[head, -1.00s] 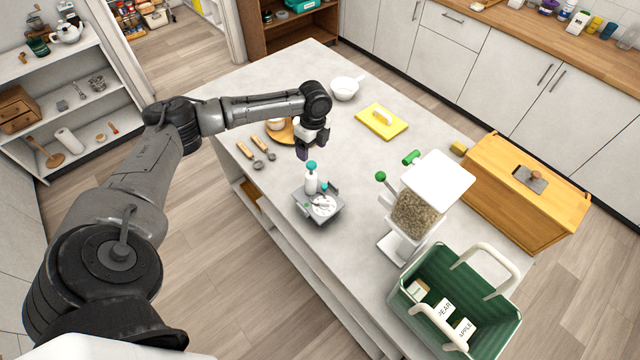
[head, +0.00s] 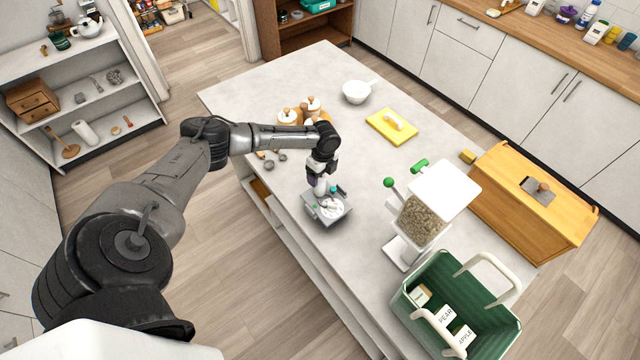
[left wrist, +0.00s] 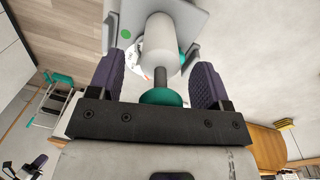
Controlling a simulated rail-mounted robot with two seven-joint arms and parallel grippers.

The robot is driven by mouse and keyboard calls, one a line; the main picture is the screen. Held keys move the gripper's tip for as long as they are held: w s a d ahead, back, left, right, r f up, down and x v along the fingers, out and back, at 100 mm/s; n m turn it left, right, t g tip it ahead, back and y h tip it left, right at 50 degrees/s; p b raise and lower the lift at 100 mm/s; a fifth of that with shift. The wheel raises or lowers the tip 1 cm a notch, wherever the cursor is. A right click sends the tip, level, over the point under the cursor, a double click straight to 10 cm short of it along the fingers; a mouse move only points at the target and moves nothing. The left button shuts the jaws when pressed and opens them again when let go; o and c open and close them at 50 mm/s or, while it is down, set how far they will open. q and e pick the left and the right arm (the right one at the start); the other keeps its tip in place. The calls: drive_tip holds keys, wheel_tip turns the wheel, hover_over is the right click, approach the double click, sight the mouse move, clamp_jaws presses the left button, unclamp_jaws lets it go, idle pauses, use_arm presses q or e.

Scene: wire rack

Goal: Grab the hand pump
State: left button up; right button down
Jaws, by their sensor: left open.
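The hand pump is a white cylinder with a grey rod and a teal knob (left wrist: 162,97). Its white body (left wrist: 160,48) lies between the fingers of my left gripper (left wrist: 157,82) in the left wrist view, with gaps on both sides. The left gripper is open and straddles the pump. In the head view this gripper (head: 319,187) is over the small grey stand (head: 342,213) at the counter's near edge and hides most of the pump. A small dark and purple shape at the lower left of the left wrist view may be my right gripper.
A grain dispenser (head: 424,218) and a green basket (head: 487,318) stand to the right. A wooden box (head: 525,212) is beyond them. A yellow board (head: 382,128), a white bowl (head: 356,92) and a round wooden board with jars (head: 288,117) lie farther back. The middle counter is clear.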

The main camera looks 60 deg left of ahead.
use_arm(q)
drive_tip(key=shift+f, duration=0.2)
drive_tip(key=shift+c, duration=0.4)
drive_tip(key=c, duration=1.2)
